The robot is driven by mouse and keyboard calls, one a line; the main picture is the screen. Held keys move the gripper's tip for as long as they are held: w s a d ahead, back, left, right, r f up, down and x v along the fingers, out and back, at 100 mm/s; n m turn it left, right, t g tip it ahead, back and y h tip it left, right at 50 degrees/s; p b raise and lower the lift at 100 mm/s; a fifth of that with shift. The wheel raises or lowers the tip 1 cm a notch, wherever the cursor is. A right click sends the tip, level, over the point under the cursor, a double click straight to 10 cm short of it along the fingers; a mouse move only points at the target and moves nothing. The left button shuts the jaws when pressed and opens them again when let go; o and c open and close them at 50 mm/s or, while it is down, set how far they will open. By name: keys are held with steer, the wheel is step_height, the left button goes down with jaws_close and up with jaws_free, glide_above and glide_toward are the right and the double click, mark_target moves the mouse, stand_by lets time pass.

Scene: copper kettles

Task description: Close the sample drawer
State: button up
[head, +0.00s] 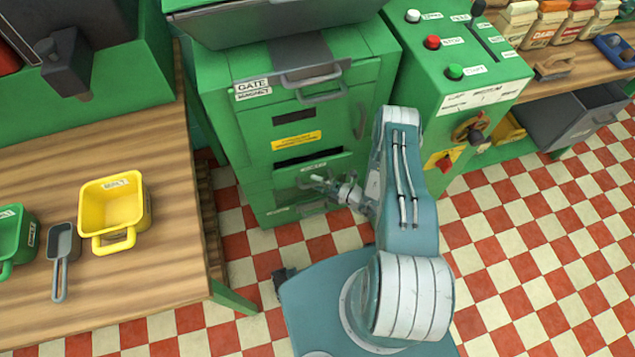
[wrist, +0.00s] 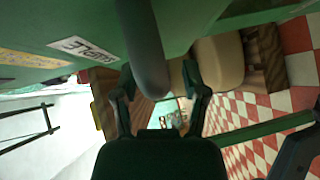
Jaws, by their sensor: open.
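The sample drawer (head: 335,163) is low in the green cabinet. It looks slightly pulled out, with a dark gap above its front. In the wrist view its green face fills the upper part, with a white label reading SAMPLE (wrist: 84,48). A dark grey handle bar (wrist: 146,50) reaches down toward the space between my fingertips. My gripper (head: 322,184) is at the drawer front, partly hidden by my arm. In the wrist view my gripper (wrist: 160,82) is open and empty, its fingers on either side of the bar's end; contact cannot be told.
Above are a drawer labelled GATE MAGNET (head: 318,92) and a yellow label (head: 297,141). A wooden bench (head: 150,270) at left holds a yellow bin (head: 112,208), a grey scoop (head: 62,245) and a green bin (head: 15,240). A button panel (head: 465,60) stands right. Checkered floor (head: 540,250) is clear at right.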

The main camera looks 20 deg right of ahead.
mark_target(315, 173)
steer(key=shift+d, duration=0.35)
jaws_close()
steer(key=shift+w+f, duration=0.1)
steer(key=shift+w, duration=1.85)
jaws_free()
steer(key=shift+w+a, duration=0.1)
steer(key=shift+a, duration=0.05)
steer(key=v, duration=1.2)
steer(key=shift+f, duration=0.15)
